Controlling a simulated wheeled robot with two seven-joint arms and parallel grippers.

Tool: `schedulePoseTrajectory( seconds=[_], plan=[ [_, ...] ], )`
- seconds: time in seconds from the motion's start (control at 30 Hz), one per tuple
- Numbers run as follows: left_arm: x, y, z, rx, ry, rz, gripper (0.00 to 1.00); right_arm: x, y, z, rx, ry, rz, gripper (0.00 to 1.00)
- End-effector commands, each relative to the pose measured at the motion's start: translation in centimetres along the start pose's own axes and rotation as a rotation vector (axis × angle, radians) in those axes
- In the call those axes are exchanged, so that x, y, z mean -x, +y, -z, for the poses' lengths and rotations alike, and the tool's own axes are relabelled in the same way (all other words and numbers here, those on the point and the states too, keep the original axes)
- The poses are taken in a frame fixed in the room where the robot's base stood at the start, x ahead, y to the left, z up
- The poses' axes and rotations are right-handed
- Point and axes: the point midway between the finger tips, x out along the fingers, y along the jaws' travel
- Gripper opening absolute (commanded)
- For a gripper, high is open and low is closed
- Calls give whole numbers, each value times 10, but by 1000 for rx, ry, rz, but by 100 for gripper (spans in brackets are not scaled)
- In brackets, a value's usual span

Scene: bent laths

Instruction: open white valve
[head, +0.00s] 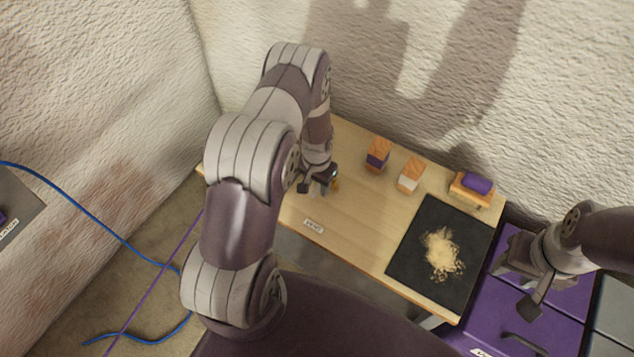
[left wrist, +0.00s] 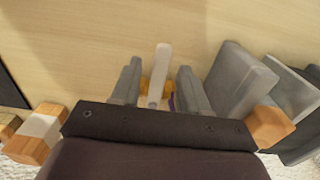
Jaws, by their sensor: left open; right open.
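In the left wrist view a white lever (left wrist: 160,72), which looks like the white valve's handle, stands between the two fingers of my left gripper (left wrist: 160,66). A yellow-orange part (left wrist: 146,88) shows at its lower end. The fingers are apart, with a gap on each side of the lever. In the head view my left gripper (head: 318,184) is over the left part of the table, and it and the arm hide most of the valve. My right gripper (head: 517,287) is open and empty over the purple cabinet at the right.
On the wooden table (head: 350,225) stand a purple-banded block (head: 377,155), a white-banded block (head: 410,175) and a wooden block with a purple pad (head: 472,188). A black mat (head: 415,275) bears shavings (head: 441,253). Grey parts (left wrist: 240,85) stand close right of the left fingers.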

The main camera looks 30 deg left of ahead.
Motion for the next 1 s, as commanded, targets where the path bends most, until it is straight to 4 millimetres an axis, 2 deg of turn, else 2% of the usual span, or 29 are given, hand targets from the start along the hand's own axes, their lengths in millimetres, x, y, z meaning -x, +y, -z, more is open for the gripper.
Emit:
schedulePoseTrajectory(
  seconds=[0.07, 0.1, 0.17, 0.2, 0.23, 0.67, 1.0],
  plan=[
    [0, 0, 0, 0, 0, 0, 45, 0, 0, 0, 0, 0, 0, 45],
    [0, 0, 0, 0, 0, 0, 38, 0, 0, 0, 0, 0, 0, 45],
    [0, 0, 0, 0, 0, 0, 19, 0, 0, 0, 0, 0, 0, 45],
    [0, 0, 0, 0, 0, 0, 6, 0, 0, 0, 0, 0, 0, 45],
    [0, 0, 0, 0, 0, 0, 0, 0, 0, 0, 0, 0, 0, 45],
    [1, 3, 0, 54, -1, 0, 0, 0, 0, 0, 0, 0, 0, 45],
    [0, 17, 2, 307, -2, 0, 0, -3, 0, 0, 0, 0, 0, 45]
  ],
)
